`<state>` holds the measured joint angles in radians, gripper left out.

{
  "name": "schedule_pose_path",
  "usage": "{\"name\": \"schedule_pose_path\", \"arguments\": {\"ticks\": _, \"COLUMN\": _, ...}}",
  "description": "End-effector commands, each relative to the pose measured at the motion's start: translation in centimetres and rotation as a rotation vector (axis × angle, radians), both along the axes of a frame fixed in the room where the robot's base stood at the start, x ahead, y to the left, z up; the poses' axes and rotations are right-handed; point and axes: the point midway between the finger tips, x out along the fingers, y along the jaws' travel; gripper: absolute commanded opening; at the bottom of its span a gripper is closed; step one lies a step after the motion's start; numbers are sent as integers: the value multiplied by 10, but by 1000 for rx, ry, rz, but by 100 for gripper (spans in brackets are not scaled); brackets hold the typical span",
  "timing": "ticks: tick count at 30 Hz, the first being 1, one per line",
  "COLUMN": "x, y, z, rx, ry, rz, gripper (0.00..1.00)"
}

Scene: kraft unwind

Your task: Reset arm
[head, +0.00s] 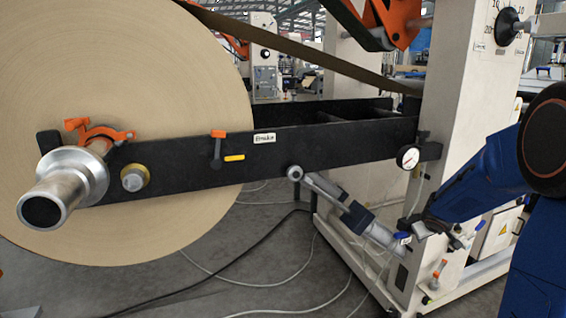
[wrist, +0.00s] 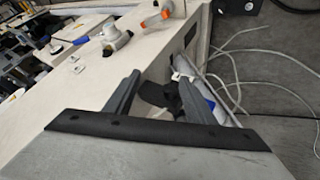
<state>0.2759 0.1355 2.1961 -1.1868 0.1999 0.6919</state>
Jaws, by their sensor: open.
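My gripper (wrist: 160,77) is open in the wrist view, with two dark grey fingers standing apart. Nothing is held between them. A dark part and the grey cylinder show beyond the fingers. In the head view my blue arm comes in from the right and bends down in front of the cream machine column. My gripper (head: 455,237) is small there, low beside the column, and its fingers are hard to make out. I cannot tell whether it touches anything.
A large kraft roll (head: 130,100) sits on a metal shaft (head: 65,190) at left. A black beam (head: 290,145) runs to the cream column (head: 455,90) with a gauge (head: 407,157). A grey cylinder (head: 340,197) slants below. An orange-handled valve (head: 437,272) is low on the column. Cables cross the floor.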

Motion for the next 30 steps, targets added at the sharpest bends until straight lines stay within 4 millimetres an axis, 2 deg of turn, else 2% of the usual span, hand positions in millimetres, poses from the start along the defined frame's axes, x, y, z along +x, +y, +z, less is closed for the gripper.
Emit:
{"name": "schedule_pose_path", "arguments": {"ticks": 1, "x": -12, "y": 6, "z": 16, "rx": -5, "ry": -10, "rz": -16, "gripper": 50}}
{"name": "schedule_pose_path", "arguments": {"ticks": 6, "x": -55, "y": 24, "z": 52, "rx": -4, "ry": -15, "rz": -77, "gripper": 50}}
{"name": "schedule_pose_path", "arguments": {"ticks": 13, "x": -120, "y": 52, "z": 86, "rx": 29, "ry": -4, "rz": -143, "gripper": 50}}
{"name": "schedule_pose_path", "arguments": {"ticks": 21, "x": -203, "y": 93, "z": 105, "rx": 105, "ry": 35, "rz": -183, "gripper": 50}}
{"name": "schedule_pose_path", "arguments": {"ticks": 30, "x": -296, "y": 147, "z": 106, "rx": 234, "ry": 101, "rz": -167, "gripper": 50}}
